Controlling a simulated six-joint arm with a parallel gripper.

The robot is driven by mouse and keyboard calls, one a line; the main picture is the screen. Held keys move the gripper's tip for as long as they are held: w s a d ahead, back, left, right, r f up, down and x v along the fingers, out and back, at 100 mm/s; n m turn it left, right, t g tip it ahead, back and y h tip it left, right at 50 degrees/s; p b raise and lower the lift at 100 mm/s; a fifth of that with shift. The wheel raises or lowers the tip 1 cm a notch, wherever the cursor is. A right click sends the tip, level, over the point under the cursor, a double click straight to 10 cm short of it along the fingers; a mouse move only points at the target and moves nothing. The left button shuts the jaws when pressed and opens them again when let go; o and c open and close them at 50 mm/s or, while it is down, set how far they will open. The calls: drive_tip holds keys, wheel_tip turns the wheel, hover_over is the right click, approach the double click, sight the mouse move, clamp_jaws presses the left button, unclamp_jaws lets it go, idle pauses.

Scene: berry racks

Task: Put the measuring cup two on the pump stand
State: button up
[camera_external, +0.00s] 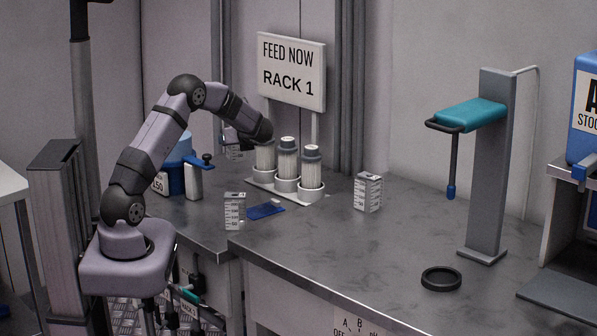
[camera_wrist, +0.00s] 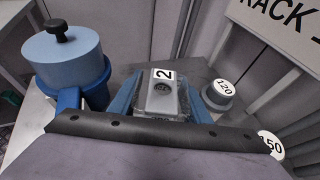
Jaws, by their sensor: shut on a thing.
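The measuring cup two (camera_wrist: 163,98), a clear squarish cup with a "2" label, sits between the blue fingers of my gripper (camera_wrist: 160,105) in the wrist view. My gripper is shut on it. In the external view the cup (camera_external: 235,150) shows partly behind my gripper, left of the rack posts. The pump stand (camera_external: 489,170) is a grey upright column at the right, with a teal arm (camera_external: 470,116) and a hanging blue nozzle. A black ring (camera_external: 441,279) lies on the bench in front of it. My gripper is far left of the stand.
Three capped white cylinders stand in a rack (camera_external: 263,183) under the "RACK 1" sign (camera_external: 291,75). Two more marked cups stand at the left (camera_external: 235,211) and right (camera_external: 367,192) of it. A blue lidded container (camera_external: 176,175) is beside my arm.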

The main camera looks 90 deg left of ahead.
drive_tip(key=shift+f+p, duration=0.5)
drive_tip(key=shift+f, duration=4.45)
drive_tip(key=shift+f, duration=0.2)
drive_tip(key=o, duration=1)
drive_tip(key=shift+o, duration=0.2)
drive_tip(key=shift+r, duration=0.2)
drive_tip(key=b+v, duration=0.1)
drive_tip(key=v, duration=1.1)
drive_tip(key=shift+b, duration=0.35)
